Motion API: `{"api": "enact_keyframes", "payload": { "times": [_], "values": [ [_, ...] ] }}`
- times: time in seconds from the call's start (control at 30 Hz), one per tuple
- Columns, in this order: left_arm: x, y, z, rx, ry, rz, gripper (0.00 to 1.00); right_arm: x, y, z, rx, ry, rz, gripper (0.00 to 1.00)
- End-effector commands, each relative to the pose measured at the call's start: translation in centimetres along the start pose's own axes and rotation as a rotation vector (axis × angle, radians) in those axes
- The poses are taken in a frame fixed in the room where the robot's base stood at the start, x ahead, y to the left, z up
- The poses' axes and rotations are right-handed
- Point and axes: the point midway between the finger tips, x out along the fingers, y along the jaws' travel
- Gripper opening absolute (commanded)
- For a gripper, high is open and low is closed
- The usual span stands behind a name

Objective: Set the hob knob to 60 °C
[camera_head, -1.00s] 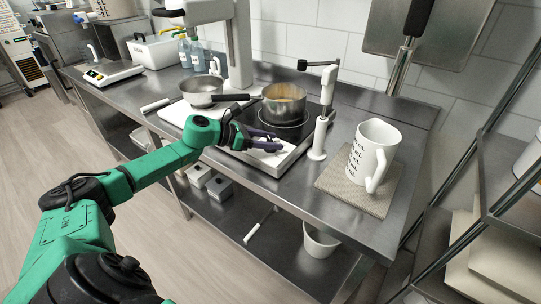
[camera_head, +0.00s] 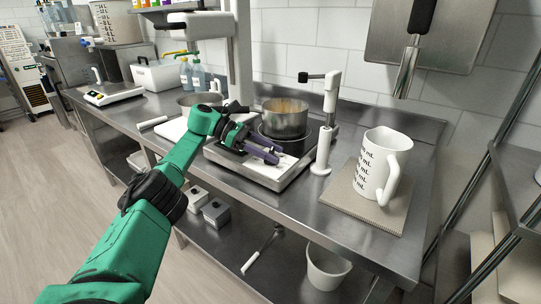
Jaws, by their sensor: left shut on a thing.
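The hob (camera_head: 275,183) is a white and steel unit with a black top on the steel counter. A steel pot (camera_head: 285,121) with yellowish contents stands on it. My left gripper (camera_head: 274,153) reaches from the left over the hob's front part, before the pot. Its purple fingers point right, and it is shut on the hob knob. The knob itself is hidden by the fingers, so its setting cannot be read. My right gripper is out of view.
A white stand with a dark handle (camera_head: 325,130) is close to the hob's right. A white measuring jug (camera_head: 380,165) stands on a board (camera_head: 347,200) further right. A second pan (camera_head: 196,100) and a white appliance are behind and left of my gripper.

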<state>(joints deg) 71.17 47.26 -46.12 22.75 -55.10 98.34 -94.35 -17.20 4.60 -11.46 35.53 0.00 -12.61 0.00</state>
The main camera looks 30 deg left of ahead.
Motion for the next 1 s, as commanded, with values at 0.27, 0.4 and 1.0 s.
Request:
{"api": "enact_keyframes", "payload": {
  "times": [0.27,0.4,1.0],
  "values": [
    [0.02,0.01,0.14,0.008,-0.003,-0.013,0.02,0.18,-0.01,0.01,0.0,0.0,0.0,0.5],
    [0.01,0.01,0.15,0.008,-0.003,-0.013,0.02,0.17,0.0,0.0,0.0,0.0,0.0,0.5],
    [0.05,0.0,0.33,0.007,-0.001,-0.013,0.88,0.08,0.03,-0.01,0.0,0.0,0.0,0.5]
  ]
}}
